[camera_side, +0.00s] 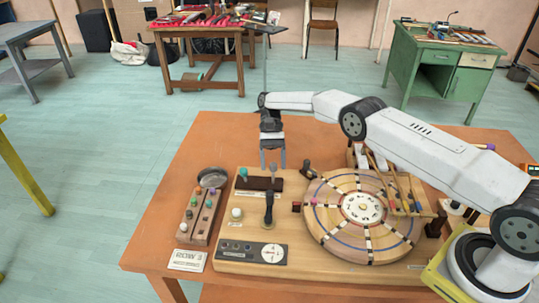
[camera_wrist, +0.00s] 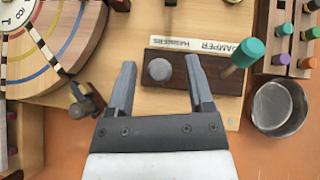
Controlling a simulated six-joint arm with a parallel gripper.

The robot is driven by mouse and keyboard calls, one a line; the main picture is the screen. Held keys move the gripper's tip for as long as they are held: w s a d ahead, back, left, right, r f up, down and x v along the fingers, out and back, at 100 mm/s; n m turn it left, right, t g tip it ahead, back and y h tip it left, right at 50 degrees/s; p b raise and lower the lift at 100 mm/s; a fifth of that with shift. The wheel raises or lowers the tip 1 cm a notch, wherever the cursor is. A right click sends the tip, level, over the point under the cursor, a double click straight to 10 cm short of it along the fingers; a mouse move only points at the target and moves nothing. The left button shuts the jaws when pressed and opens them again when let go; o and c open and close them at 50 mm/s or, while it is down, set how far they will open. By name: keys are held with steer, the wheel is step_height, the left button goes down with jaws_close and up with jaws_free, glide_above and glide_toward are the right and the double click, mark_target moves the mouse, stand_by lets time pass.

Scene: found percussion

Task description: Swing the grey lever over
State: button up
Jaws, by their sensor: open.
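The grey lever (camera_side: 273,173) has a round knob and stands on a dark brown block (camera_side: 256,184). In the wrist view the grey lever's knob (camera_wrist: 159,69) shows end-on between my two fingers, nearer the left one, with a gap on each side. My gripper (camera_side: 273,162) is open and points down over the block, its fingertips around the height of the knob. In the wrist view my gripper (camera_wrist: 160,65) holds nothing. I cannot tell how far the fingers reach down past the knob.
A teal-knobbed lever (camera_wrist: 240,58) leans beside the right finger. Labels reading DAMPER and HAMMERS (camera_wrist: 205,45) lie along the block. A round wooden wheel (camera_side: 330,235) stands to the right. A metal cup (camera_wrist: 278,108) and a rack of coloured pegs (camera_side: 200,213) are at the left in the side view.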

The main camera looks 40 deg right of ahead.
steer(key=shift+r, duration=1.55)
steer(key=s+r, duration=0.9)
steer(key=s, duration=0.5)
steer(key=shift+d+r, duration=0.3)
steer(key=shift+d, duration=0.05)
steer(key=shift+w, duration=0.1)
steer(key=n+t+h, duration=0.4)
steer(key=t+h, duration=0.1)
steer(key=t, duration=0.3)
glide_above(275, 163)
step_height(275, 163, down, 4)
steer(key=shift+f, duration=0.1)
steer(key=shift+f, duration=0.1)
